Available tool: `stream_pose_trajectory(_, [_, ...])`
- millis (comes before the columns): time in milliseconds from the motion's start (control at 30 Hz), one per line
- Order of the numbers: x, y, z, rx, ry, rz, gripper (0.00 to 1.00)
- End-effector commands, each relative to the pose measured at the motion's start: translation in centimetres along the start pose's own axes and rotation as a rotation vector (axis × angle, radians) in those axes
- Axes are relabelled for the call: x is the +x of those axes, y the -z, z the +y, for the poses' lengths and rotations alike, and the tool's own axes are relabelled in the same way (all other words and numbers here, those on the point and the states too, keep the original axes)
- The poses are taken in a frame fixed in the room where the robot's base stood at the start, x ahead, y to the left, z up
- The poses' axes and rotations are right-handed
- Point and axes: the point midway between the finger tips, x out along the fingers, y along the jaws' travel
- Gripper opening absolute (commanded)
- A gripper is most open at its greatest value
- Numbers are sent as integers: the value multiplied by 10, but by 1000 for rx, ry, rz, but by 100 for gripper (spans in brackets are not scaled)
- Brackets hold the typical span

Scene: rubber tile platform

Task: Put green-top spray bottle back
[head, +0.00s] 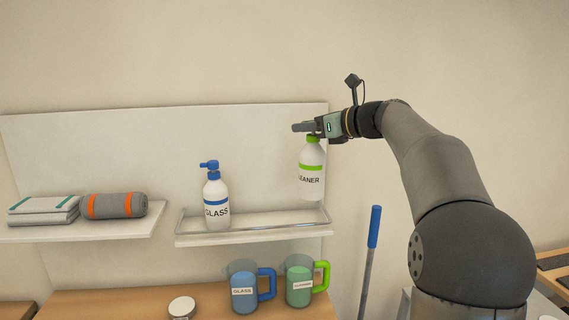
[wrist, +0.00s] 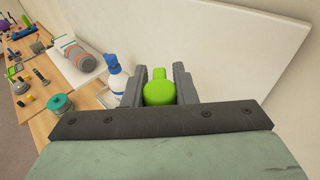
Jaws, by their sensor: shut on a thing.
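The green-top spray bottle (head: 312,172) is white with a green band and a label ending in "EANER". My gripper (head: 308,128) is shut on its top, and the bottle hangs upright. In the head view its bottom is near the right part of the small railed shelf (head: 250,236); I cannot tell whether it touches. In the wrist view the green top (wrist: 159,92) sits between the two fingers (wrist: 160,84); the bottle body is hidden below it. A blue-top GLASS bottle (head: 216,200) stands at the shelf's left part.
A left shelf (head: 80,232) holds folded towels (head: 44,209) and a grey roll with orange bands (head: 115,205). Below, a wooden counter (head: 215,300) carries a blue jug (head: 243,292), a green jug (head: 299,286) and a round tin (head: 181,307). A blue-handled pole (head: 373,228) stands right of the shelf.

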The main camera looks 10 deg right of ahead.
Motion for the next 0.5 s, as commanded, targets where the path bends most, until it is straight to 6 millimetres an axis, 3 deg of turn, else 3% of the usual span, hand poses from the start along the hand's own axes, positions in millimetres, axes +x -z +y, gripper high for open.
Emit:
stream_pose_trajectory(133, [33,5,-4,0,-5,-1,0])
stream_pose_trajectory(200, [44,17,-6,1,-4,0,0])
stream_pose_trajectory(500, [77,44,-12,-1,-1,-2,0])
